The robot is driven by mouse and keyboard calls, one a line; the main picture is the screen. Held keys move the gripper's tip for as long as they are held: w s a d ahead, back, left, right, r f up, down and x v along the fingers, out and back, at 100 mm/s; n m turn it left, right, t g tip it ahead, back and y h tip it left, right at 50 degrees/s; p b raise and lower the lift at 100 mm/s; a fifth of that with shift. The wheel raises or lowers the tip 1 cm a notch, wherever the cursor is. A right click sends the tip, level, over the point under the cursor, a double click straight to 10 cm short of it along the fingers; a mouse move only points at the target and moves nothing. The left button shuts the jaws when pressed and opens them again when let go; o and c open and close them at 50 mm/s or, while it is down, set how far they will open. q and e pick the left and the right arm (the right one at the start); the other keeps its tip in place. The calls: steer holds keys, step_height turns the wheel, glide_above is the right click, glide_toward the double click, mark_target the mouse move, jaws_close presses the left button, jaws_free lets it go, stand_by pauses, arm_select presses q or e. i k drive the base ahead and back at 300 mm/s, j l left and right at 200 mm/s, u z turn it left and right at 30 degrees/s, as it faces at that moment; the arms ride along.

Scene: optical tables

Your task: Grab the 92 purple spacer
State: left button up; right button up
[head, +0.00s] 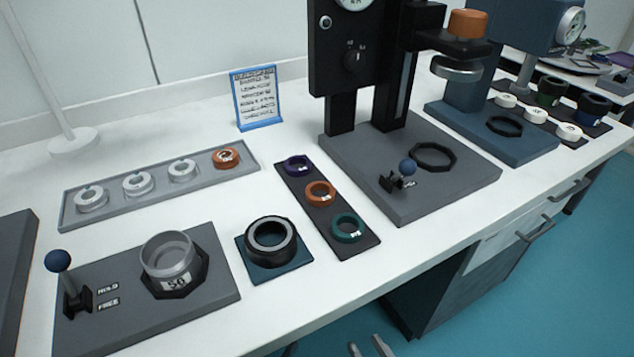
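The purple spacer (297,166) is a small dark ring at the far end of a narrow dark tray (327,222). An orange spacer (321,194) and a green spacer (347,228) sit in the same tray, nearer to me. The number on the purple spacer is too small to read. Only the fingertips of my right gripper (369,347) show at the bottom edge, low in front of the bench. They are apart with nothing seen between them, well away from the spacers. My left gripper is out of view.
A black press (357,60) on a grey base stands right of the tray. A black ring on a blue pad (268,272) and a lever plate (215,320) are to the left. A grey tray (205,176) of rings and a blue-framed sign (257,97) stand behind.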

mark_target(297, 158)
steer(key=i+j+u, duration=0.1)
steer(key=u, duration=0.25)
steer(key=i+j+u, duration=0.1)
steer(key=u, duration=0.2)
steer(key=i+j+u, duration=0.1)
steer(key=u, duration=0.25)
